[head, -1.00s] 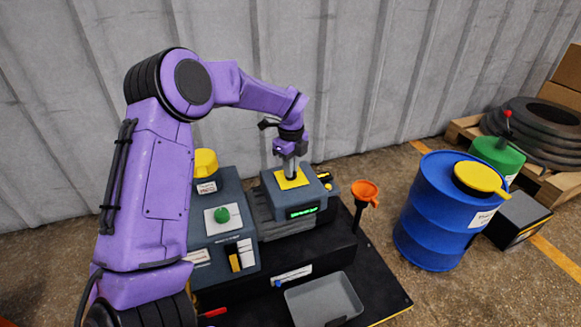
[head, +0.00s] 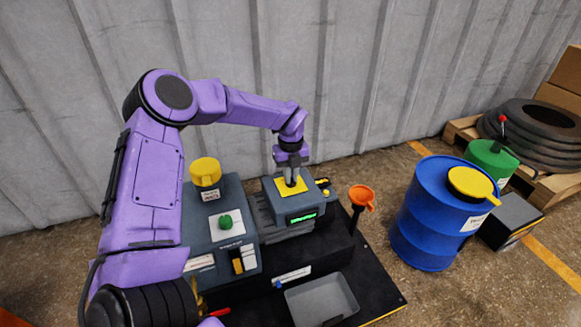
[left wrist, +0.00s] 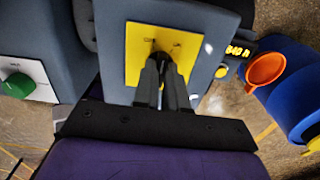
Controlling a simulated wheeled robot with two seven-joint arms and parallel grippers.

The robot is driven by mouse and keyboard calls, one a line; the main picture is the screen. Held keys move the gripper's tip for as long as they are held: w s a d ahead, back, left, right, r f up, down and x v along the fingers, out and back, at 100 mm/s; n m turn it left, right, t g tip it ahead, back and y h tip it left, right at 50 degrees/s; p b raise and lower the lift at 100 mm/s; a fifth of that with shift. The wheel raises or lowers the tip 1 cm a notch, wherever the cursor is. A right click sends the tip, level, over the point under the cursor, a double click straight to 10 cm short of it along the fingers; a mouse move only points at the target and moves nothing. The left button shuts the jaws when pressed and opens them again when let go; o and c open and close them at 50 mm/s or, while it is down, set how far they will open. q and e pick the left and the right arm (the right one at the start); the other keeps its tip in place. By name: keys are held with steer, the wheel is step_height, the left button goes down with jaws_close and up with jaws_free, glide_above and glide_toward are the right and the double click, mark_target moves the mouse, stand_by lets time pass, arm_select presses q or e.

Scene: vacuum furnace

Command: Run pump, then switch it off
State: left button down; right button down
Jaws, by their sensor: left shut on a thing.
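My left gripper (head: 291,182) points down onto the yellow plate. In the left wrist view, its fingers (left wrist: 162,72) are shut on a small dark switch knob (left wrist: 160,55) at the middle of the plate (left wrist: 140,42). The fingers hide most of the knob, and the markings beside it are too small to read. My right gripper is out of view.
Left of the box is a grey housing with a green knob (head: 225,222) and a yellow cap (head: 205,171). An orange funnel (head: 361,196) stands close on the right, then a blue drum (head: 432,220). A grey tray (head: 322,300) lies in front.

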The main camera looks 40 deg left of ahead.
arm_select(q)
steer(key=m+p, duration=0.2)
steer(key=m, duration=0.1)
steer(key=shift+r, duration=0.15)
steer(key=shift+m+p, duration=0.85)
steer(key=shift+m, duration=0.45)
steer(key=c, duration=1.2)
jaws_free()
step_height(320, 180, up, 10)
steer(key=p, duration=0.3)
steer(key=shift+r, duration=0.1)
